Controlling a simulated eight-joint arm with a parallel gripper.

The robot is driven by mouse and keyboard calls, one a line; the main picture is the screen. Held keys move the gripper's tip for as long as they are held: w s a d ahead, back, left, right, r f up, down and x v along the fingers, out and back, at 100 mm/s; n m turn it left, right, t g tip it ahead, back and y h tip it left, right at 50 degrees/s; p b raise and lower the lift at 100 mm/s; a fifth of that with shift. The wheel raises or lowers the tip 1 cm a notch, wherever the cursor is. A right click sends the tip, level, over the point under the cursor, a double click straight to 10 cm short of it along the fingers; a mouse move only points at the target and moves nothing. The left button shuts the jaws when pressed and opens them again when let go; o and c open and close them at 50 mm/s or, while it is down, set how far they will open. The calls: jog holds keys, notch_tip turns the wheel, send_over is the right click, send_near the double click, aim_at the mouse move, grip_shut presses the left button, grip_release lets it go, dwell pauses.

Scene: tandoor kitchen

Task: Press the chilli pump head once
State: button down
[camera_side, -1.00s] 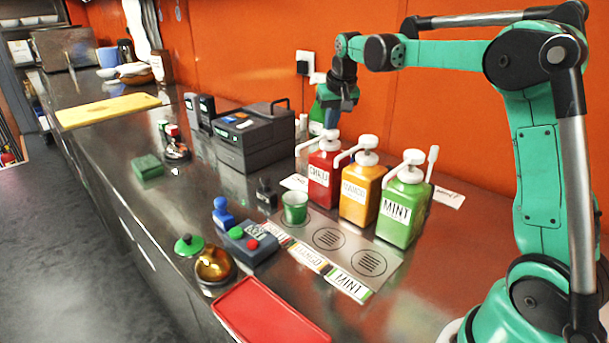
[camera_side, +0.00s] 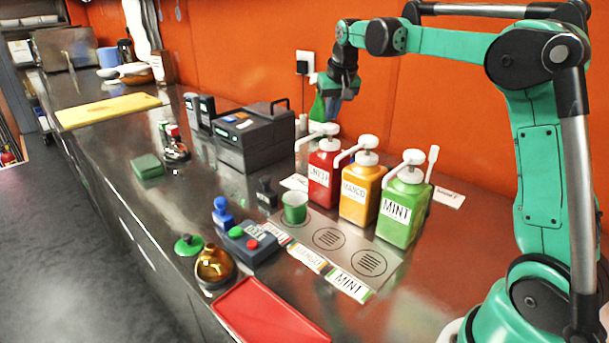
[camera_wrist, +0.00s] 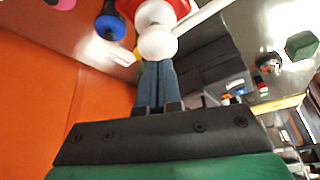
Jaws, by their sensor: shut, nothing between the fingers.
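The chilli pump bottle (camera_side: 321,182) is red, upright and labelled, at the left of the row of three. Its white pump head (camera_side: 325,129) stands raised, with the spout reaching left; it also shows in the wrist view (camera_wrist: 157,41). My gripper (camera_side: 331,117) is shut and empty, just above the head, fingers pointing down. In the wrist view my closed fingertips (camera_wrist: 156,63) are close to the white head; I cannot tell whether they touch. A green cup (camera_side: 294,207) stands on the mat in front of the chilli bottle, near the spout; its inside is hidden.
The orange mango pump (camera_side: 359,195) and green mint pump (camera_side: 402,214) stand close on the right. A grey machine (camera_side: 250,144) stands to the left. A button box (camera_side: 250,246) and red tray (camera_side: 267,312) lie in front. The orange wall is behind.

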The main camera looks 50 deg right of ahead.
jog(key=shift+r, duration=2.95)
jog(key=shift+s+a, duration=0.1)
jog(key=shift+a, duration=0.3)
jog(key=s+a+f+n+t+y, duration=0.1)
jog(key=s+a+f+n, duration=0.2)
jog(key=s+a+f, duration=0.3)
jog(key=s+a+f+n+t+y, duration=0.1)
jog(key=s+a+f+n+t, duration=0.1)
jog(key=s+a+f, duration=0.4)
jog(key=s+a+n, duration=0.1)
jog(key=s+a, duration=0.2)
jog(key=a, duration=0.2)
jog(key=shift+s+a, duration=0.3)
jog(key=shift+s, duration=0.05)
